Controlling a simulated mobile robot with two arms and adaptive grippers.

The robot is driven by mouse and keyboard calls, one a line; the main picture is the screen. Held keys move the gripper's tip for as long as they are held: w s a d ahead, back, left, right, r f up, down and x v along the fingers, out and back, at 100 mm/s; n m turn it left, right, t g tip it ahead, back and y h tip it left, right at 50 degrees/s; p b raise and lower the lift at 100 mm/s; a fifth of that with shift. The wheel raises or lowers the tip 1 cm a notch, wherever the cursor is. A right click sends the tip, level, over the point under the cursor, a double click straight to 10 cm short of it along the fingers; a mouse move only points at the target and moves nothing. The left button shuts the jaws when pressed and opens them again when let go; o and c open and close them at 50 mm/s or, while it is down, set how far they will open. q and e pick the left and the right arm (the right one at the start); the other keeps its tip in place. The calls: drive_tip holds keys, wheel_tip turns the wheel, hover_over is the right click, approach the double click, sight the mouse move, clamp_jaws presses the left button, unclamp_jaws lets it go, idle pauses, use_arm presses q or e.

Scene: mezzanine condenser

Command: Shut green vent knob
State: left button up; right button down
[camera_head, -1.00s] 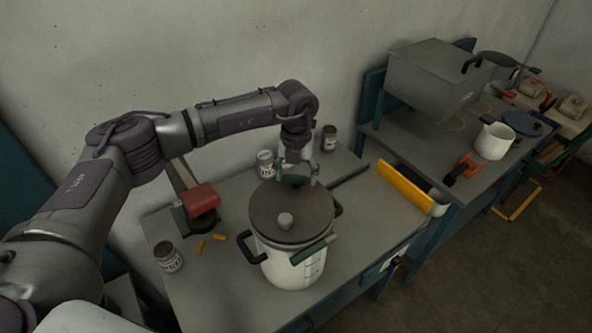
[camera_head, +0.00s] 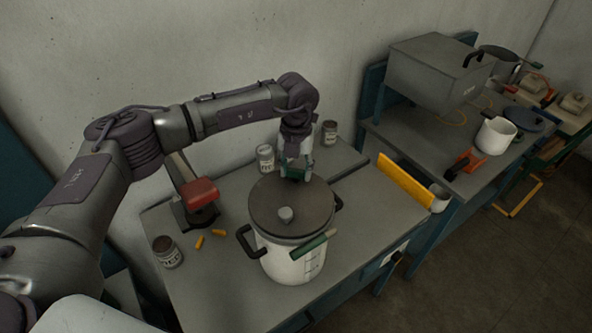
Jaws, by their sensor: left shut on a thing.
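A white pot with a dark lid (camera_head: 268,208) stands on the grey table, with a round grey knob (camera_head: 286,214) at the lid's middle. A green knob (camera_head: 293,173) sits at the back of the lid, mostly hidden by my left gripper. My left gripper (camera_head: 294,172) points down over it and is shut on it. A green bar-like handle (camera_head: 312,246) sticks out at the front right of the pot. My right gripper is not in view.
Labelled jars (camera_head: 266,158), (camera_head: 329,132) and (camera_head: 166,251) stand on the table (camera_head: 210,290). A red-topped device (camera_head: 200,192) and small yellow pieces (camera_head: 209,237) lie left of the pot. A yellow bar (camera_head: 405,182) edges the table's right side. A grey box (camera_head: 436,72) stands on the second table.

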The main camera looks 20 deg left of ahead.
sight(296, 170)
use_arm(q)
drive_tip(key=m+b, duration=0.8)
drive_tip(key=b, duration=0.1)
drive_tip(key=shift+f+b, duration=0.2)
drive_tip(key=shift+b, duration=0.1)
drive_tip(key=m+b, duration=0.3)
drive_tip(key=m, duration=0.2)
drive_tip(key=shift+r, duration=0.1)
drive_tip(key=shift+r+m+b, duration=0.15)
drive_tip(key=shift+m+b, duration=0.7)
drive_tip(key=shift+m, duration=1.25)
drive_tip(key=o, duration=1.2)
wheel_tip(296, 170, up, 12)
